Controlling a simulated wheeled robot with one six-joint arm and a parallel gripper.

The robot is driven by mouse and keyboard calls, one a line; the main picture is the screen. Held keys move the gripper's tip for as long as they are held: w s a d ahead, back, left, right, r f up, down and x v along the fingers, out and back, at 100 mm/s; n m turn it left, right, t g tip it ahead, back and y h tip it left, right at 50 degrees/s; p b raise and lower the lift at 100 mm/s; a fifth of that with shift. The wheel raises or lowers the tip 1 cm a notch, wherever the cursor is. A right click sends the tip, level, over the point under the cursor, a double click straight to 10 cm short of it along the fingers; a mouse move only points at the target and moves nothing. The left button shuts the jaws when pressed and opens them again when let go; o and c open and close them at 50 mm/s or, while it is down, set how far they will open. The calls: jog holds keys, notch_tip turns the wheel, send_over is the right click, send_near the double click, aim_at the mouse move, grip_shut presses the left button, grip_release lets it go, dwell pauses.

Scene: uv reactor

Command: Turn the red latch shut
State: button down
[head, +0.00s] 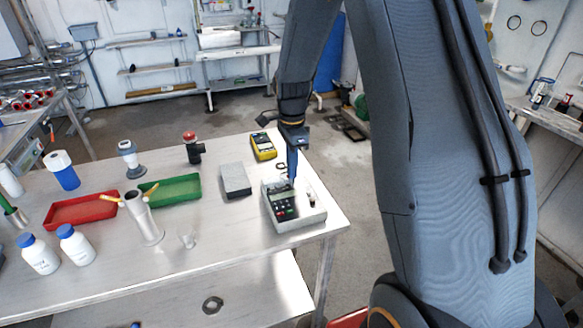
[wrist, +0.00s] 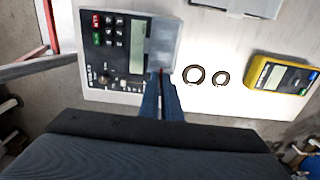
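A pale control box (head: 301,217) with a keypad and a small display stands at the right end of the table. In the wrist view, the box (wrist: 115,62) shows its keys, display and a grey translucent cover (wrist: 163,44). My gripper (head: 291,174) points down over the box's back part. In the wrist view, my gripper's blue fingers (wrist: 160,88) are close together at the cover's lower edge. A thin dark reddish strip (wrist: 160,74) shows between the fingertips; I cannot tell if it is the red latch or whether the fingers grip it. No other latch is clearly visible.
A grey block (head: 235,180) and a yellow meter (head: 263,146) stand near the box. Two dark rings (wrist: 206,76) lie right of the box in the wrist view. Green (head: 172,191) and red (head: 81,211) trays lie farther left. The table's right edge is close.

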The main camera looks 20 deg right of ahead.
jog(key=shift+w+d+r, duration=0.1)
jog(key=c, duration=2)
grip_release()
jog(key=shift+r+b, duration=1.1)
jog(key=shift+r, duration=2.8)
jog(key=s+a+f+n, duration=0.1)
jog(key=s+n, duration=0.5)
jog(key=s, duration=0.1)
jog(key=s+a+f+n+t, duration=0.1)
jog(key=s+a+n, duration=0.1)
jog(key=s+n, duration=0.4)
jog(key=s+a+f+n, duration=0.1)
jog(key=s+a+n, duration=0.1)
jog(key=s+n, duration=0.4)
jog(key=shift+s+f, duration=0.2)
jog(key=shift+s, duration=0.35)
jog(key=shift+s+f, duration=0.15)
jog(key=shift+s, duration=0.35)
